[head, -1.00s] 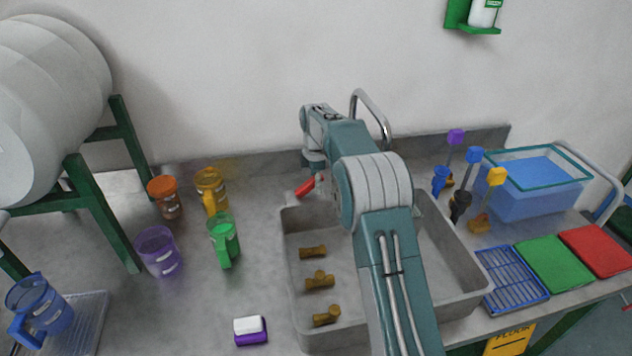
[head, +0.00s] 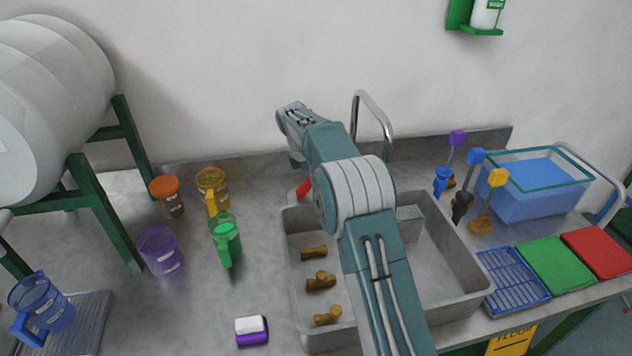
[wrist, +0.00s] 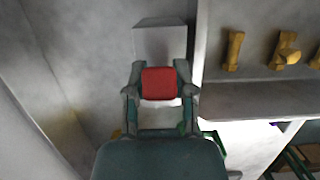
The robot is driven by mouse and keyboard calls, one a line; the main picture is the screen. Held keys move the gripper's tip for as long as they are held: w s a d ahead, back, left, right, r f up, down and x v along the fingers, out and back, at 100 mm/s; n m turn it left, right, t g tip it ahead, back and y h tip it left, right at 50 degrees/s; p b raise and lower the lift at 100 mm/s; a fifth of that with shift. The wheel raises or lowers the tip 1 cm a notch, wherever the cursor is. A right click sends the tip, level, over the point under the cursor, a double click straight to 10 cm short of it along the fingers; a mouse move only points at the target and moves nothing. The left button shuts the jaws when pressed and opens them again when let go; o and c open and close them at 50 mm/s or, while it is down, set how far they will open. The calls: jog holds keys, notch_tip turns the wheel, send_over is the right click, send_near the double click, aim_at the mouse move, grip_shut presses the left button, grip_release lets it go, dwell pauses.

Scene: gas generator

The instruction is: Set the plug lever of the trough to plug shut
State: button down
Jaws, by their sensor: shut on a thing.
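The trough (head: 460,255) is a grey metal basin sunk in the bench. A red lever (head: 303,188) stands at its back left corner, partly hidden by my arm in the head view. In the wrist view the red lever end (wrist: 159,84) sits between the two fingers of my gripper (wrist: 160,88). The gripper is shut on it. In the head view the gripper is hidden behind my arm.
Several brass fittings (head: 320,281) lie in the trough's left part; a curved tap (head: 372,120) rises behind it. Orange, yellow, green and purple jugs (head: 160,252) stand left. Brushes (head: 483,220) and a blue tub (head: 535,190) stand right. Bench between jugs and trough is mostly clear.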

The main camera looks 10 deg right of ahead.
aim_at(306, 180)
jog(key=a+h, duration=0.1)
jog(key=a+r+h, duration=0.1)
jog(key=h, duration=0.1)
jog(key=shift+w+h, duration=0.1)
jog(key=shift+h, duration=0.2)
jog(key=shift+a+r+h, duration=0.15)
jog(key=shift+a+h, duration=0.35)
jog(key=shift+h, duration=0.4)
jog(key=shift+a+r+h, duration=0.1)
jog(key=shift+a+h, duration=0.35)
jog(key=shift+h, duration=0.45)
jog(key=shift+c, duration=2.2)
grip_release()
jog(key=shift+w, duration=0.1)
jog(key=shift+a, duration=0.1)
jog(key=v, duration=0.7)
jog(key=shift+a, duration=0.25)
jog(key=shift+r, duration=0.1)
